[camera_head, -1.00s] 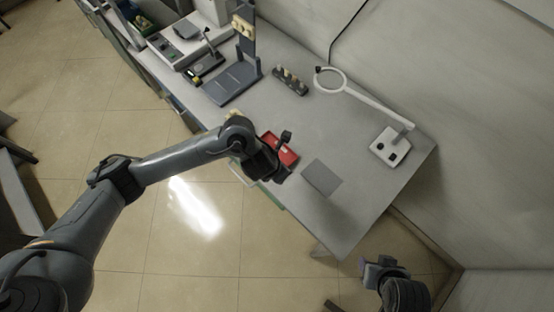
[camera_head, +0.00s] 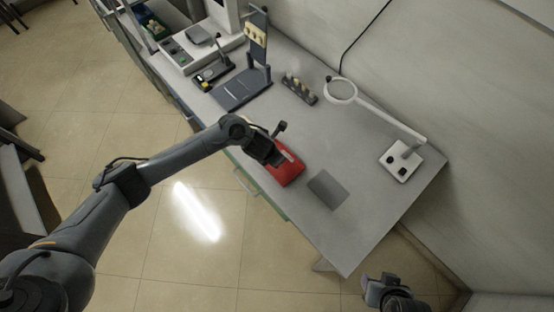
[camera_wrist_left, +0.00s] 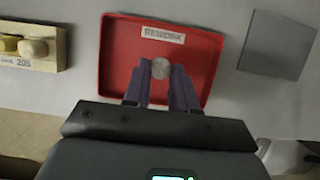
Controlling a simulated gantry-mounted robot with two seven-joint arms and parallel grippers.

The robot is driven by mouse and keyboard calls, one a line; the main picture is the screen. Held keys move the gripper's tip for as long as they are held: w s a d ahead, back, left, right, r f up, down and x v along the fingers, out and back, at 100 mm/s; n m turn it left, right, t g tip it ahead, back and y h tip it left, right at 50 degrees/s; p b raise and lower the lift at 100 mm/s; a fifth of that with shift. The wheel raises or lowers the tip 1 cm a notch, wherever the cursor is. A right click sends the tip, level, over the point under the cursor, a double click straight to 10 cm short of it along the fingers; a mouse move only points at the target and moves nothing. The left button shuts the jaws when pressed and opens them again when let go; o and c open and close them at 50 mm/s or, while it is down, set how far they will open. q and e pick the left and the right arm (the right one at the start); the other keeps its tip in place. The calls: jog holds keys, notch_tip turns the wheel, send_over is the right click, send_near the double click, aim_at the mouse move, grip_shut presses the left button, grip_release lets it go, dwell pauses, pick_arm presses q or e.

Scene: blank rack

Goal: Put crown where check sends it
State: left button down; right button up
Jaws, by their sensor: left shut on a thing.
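A small round silver-white crown (camera_wrist_left: 161,68) sits between the fingertips of my left gripper (camera_wrist_left: 162,80), which is shut on it. The left wrist view shows it over a shallow red tray (camera_wrist_left: 118,57) with a label reading "REWORK" at its far side. In the head view my left gripper (camera_head: 277,157) is over the red tray (camera_head: 287,175) near the bench's front edge, and the crown is too small to make out there. Whether the crown touches the tray floor I cannot tell. My right gripper (camera_head: 376,287) is low at the bottom, off the bench; its jaws are unclear.
A grey pad (camera_head: 327,188) lies right of the tray. A beige block (camera_wrist_left: 30,62) marked "205" with tooth-like pieces is left of it. A ring magnifier (camera_head: 341,91), a small dark rack (camera_head: 299,90) and a dark stand (camera_head: 243,91) are further back.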

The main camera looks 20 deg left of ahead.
pick_arm(q)
jog(key=shift+s+f, duration=0.1)
jog(key=shift+f, duration=1.4)
jog(key=shift+f+b, duration=0.2)
jog(key=shift+b, duration=0.15)
jog(key=c, duration=0.9)
grip_release()
jog(key=shift+r, duration=0.1)
